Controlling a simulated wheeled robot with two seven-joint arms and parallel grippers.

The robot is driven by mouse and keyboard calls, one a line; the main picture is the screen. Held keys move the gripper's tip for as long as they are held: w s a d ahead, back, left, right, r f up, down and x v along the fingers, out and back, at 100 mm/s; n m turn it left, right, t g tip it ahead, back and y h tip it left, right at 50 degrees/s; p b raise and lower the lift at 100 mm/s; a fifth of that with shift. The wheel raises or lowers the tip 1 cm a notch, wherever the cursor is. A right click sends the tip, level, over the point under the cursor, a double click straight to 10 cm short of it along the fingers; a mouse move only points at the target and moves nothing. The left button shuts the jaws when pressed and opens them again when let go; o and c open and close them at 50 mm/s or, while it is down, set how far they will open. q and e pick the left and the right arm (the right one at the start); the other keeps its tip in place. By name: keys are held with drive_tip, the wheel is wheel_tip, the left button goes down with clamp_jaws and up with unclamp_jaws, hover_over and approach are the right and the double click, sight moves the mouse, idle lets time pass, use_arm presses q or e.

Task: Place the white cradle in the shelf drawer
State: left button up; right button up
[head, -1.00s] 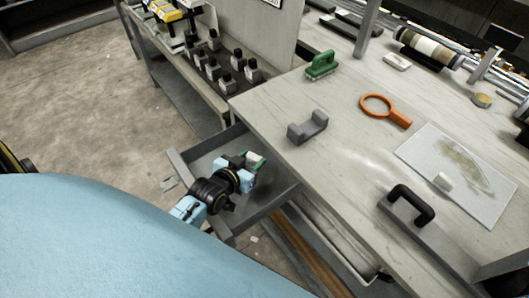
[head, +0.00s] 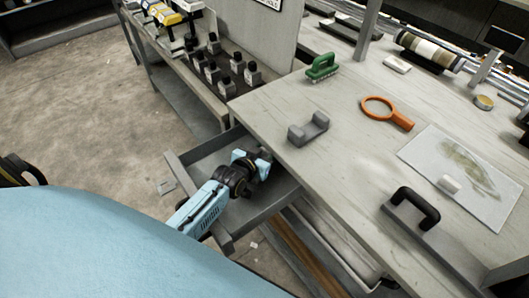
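My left gripper is not in view.
A green-handled brush (head: 322,67), an orange ring-shaped tool (head: 386,112), a clear sheet (head: 460,175) and a black handle (head: 415,206) lie on the bench. Several dark-capped bottles (head: 228,82) stand on the lower shelf at the left. Bench space around the cradle is clear.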

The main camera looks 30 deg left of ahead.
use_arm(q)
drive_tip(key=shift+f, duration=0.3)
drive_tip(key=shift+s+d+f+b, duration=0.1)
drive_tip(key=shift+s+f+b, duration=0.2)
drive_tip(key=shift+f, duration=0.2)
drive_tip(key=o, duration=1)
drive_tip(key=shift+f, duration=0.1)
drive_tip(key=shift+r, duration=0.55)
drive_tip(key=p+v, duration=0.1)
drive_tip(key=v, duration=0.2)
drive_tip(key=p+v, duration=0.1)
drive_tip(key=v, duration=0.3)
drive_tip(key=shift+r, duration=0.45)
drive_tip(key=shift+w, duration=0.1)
